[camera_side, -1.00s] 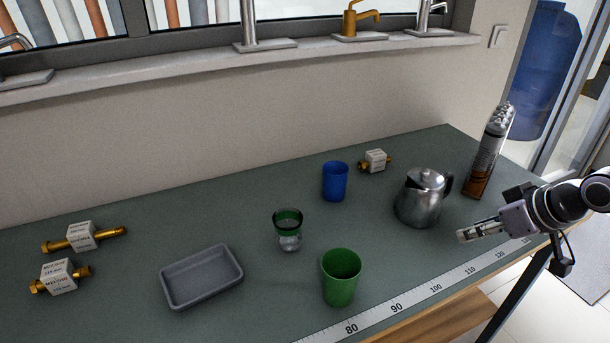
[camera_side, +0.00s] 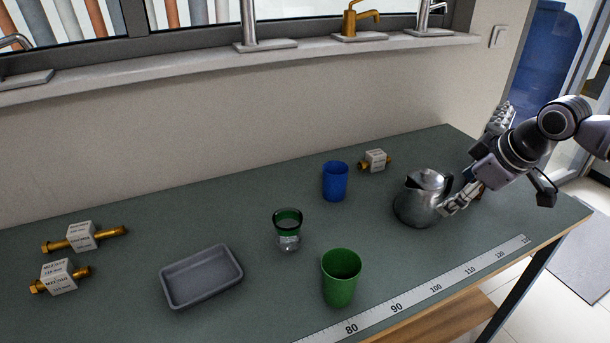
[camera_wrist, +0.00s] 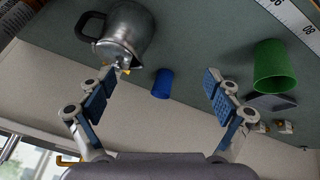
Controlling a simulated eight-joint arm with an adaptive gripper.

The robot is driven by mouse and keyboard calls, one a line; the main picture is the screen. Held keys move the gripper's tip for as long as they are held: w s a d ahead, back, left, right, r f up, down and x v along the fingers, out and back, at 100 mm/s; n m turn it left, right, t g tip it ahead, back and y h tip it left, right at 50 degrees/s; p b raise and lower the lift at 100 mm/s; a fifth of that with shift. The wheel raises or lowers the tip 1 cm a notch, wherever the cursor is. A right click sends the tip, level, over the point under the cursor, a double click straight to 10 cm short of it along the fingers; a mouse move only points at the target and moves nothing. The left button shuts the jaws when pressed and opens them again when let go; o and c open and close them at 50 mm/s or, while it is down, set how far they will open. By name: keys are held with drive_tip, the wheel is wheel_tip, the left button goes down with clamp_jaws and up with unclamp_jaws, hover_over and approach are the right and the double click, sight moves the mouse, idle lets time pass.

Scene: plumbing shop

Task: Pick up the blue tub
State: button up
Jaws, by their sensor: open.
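The blue tub (camera_side: 335,182) stands upright on the grey-green bench, towards the back near the wall. In the wrist view the blue tub (camera_wrist: 163,83) shows farther off, between my two spread fingers. My gripper (camera_side: 450,206) is open and empty over the right part of the bench, at the right side of the metal pot. It is well apart from the tub. In the wrist view my gripper (camera_wrist: 159,92) has blue-padded fingers held wide, with nothing gripped.
The metal pot (camera_side: 416,203) stands between my gripper and the tub. A boxed brass fitting (camera_side: 375,160) lies just right of the tub. A green-banded glass (camera_side: 288,232), a green cup (camera_side: 341,280) and a grey tray (camera_side: 201,302) stand left and in front.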

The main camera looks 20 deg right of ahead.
drive_tip(key=w+a+r+n+g+h, duration=0.1)
drive_tip(key=w+a+n, duration=0.3)
drive_tip(key=w+n, duration=0.5)
drive_tip(key=w+a+r+n+g+h, duration=0.15)
drive_tip(key=w+a+n, duration=0.4)
drive_tip(key=w, duration=0.65)
drive_tip(key=n, duration=0.6)
approach(335, 171)
drive_tip(key=shift+s+a+f+g+h, duration=0.25)
drive_tip(key=shift+s+a+f, duration=0.1)
drive_tip(key=shift+f, duration=0.25)
drive_tip(key=shift+s+a+f+g+h, duration=0.2)
drive_tip(key=shift+s+a+f, duration=0.15)
drive_tip(key=shift+f, duration=0.2)
drive_tip(key=shift+w+d+x, duration=0.15)
drive_tip(key=shift+x, duration=1.3)
drive_tip(key=shift+w+d+x, duration=0.1)
drive_tip(key=shift+d+x, duration=0.05)
drive_tip(key=shift+x, duration=1.25)
drive_tip(key=shift+r, duration=0.15)
drive_tip(key=c, duration=1.1)
